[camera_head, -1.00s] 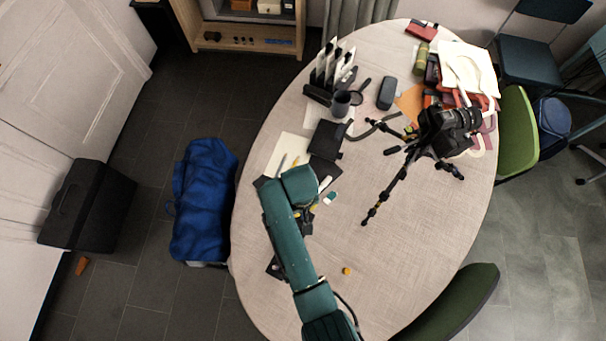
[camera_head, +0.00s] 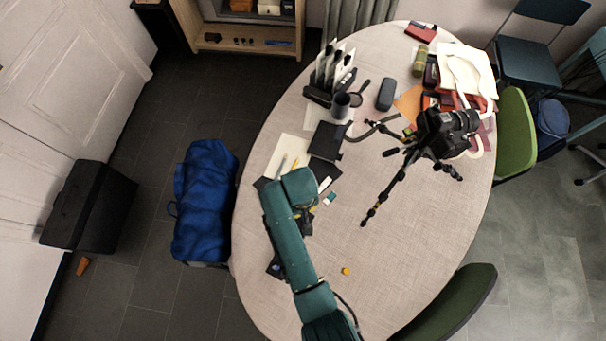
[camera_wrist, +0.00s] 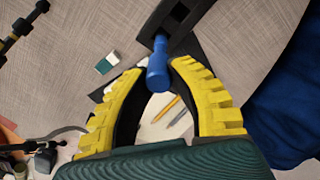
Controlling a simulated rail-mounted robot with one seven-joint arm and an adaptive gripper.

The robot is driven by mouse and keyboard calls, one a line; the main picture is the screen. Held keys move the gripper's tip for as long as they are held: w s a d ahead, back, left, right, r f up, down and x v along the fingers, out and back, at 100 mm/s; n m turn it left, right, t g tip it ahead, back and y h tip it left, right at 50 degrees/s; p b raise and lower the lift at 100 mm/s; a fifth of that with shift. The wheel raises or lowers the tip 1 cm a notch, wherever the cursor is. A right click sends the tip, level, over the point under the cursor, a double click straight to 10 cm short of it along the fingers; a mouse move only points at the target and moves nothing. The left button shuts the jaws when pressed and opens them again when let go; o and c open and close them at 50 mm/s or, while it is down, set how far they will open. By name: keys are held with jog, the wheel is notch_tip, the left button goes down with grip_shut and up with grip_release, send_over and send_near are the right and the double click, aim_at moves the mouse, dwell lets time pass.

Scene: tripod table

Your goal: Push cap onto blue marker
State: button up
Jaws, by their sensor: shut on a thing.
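In the wrist view a blue marker piece (camera_wrist: 158,70) lies between the yellow-padded fingertips of my gripper (camera_wrist: 160,66), which is shut on it. Its narrower end meets a dark block with a slot (camera_wrist: 180,15). I cannot tell whether this piece is the cap, the marker body or both joined. In the head view my green arm reaches over the left part of the table, and my gripper (camera_head: 308,212) is mostly hidden beneath it. The blue piece cannot be made out there.
A pencil (camera_wrist: 168,108) and paper lie beyond the fingers. A white and green eraser (camera_head: 330,199) lies right of my gripper. A camera tripod (camera_head: 385,195) stands farther right. A small orange thing (camera_head: 346,271) lies on the clear front of the table (camera_head: 400,260).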

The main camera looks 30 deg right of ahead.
jog(key=shift+f+b, duration=0.35)
jog(key=shift+f, duration=0.7)
dwell(1.3)
jog(key=shift+f, duration=0.25)
jog(key=shift+c, duration=0.5)
jog(key=shift+f, duration=0.1)
jog(key=o, duration=1.3)
jog(key=shift+o, duration=0.2)
notch_tip(320, 180, up, 7)
jog(key=p, duration=0.7)
